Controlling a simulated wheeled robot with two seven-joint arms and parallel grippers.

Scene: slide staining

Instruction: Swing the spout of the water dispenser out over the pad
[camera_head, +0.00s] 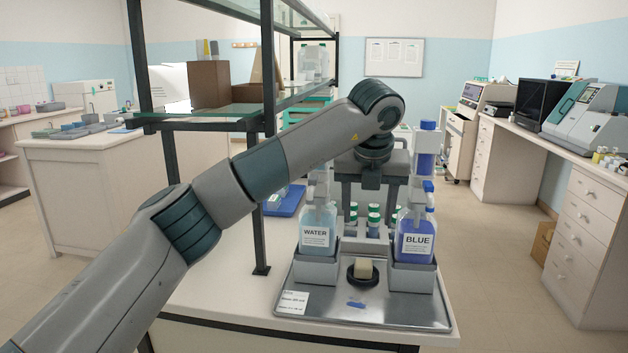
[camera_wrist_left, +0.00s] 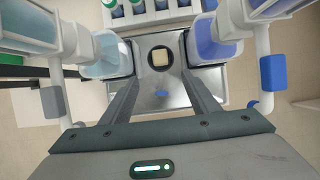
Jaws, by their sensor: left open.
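The water dispenser (camera_head: 318,237), a pale bottle labelled WATER, stands in a grey holder at the left of the metal tray. My left gripper (camera_head: 365,205) is open and empty, pointing down between the two dispensers. My right gripper is not in view.
The BLUE dispenser (camera_head: 416,238) stands at the right of the tray (camera_head: 400,312). Several green-capped bottles (camera_head: 373,216) stand behind. A black shelf post (camera_head: 264,220) rises close beside my left arm.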

